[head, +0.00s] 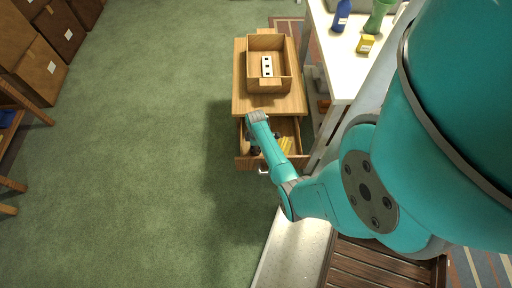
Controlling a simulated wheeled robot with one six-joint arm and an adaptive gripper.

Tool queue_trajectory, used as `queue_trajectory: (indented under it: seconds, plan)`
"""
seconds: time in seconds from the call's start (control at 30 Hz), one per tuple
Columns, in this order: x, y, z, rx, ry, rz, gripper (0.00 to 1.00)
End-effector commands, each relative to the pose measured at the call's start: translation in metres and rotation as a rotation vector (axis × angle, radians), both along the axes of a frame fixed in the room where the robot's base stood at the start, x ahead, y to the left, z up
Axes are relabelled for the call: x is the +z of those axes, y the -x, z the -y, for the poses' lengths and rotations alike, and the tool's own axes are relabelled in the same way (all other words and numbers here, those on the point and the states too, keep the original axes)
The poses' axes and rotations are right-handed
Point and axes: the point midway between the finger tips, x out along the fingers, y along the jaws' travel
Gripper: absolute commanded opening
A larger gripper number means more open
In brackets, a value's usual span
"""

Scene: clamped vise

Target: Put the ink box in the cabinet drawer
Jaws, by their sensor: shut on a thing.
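The cabinet (240,97) is light wood, and its drawer (243,161) is pulled out toward the bottom of the picture. My gripper (253,143) is over the left part of the open drawer, mostly hidden under my teal wrist. It is shut on a small dark thing, which I take for the ink box (254,150). Little of that box shows, and I cannot tell whether it touches the drawer floor.
A white table (340,85) at right bears a blue bottle (341,15), green vase (379,17) and yellow box (366,44). Green carpet (150,150) is clear at left.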

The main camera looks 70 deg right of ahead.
Motion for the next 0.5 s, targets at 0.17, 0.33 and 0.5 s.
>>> queue_trajectory:
  seconds: [0.17, 0.33, 0.5]
  plan:
    - [-0.0035, -0.0001, 0.0001, 0.000, 0.000, 0.000, 0.12]
    - [-0.0038, -0.0001, 0.0000, 0.000, 0.000, 0.000, 0.12]
    - [-0.0055, -0.0001, 0.0001, 0.000, 0.000, 0.000, 0.52]
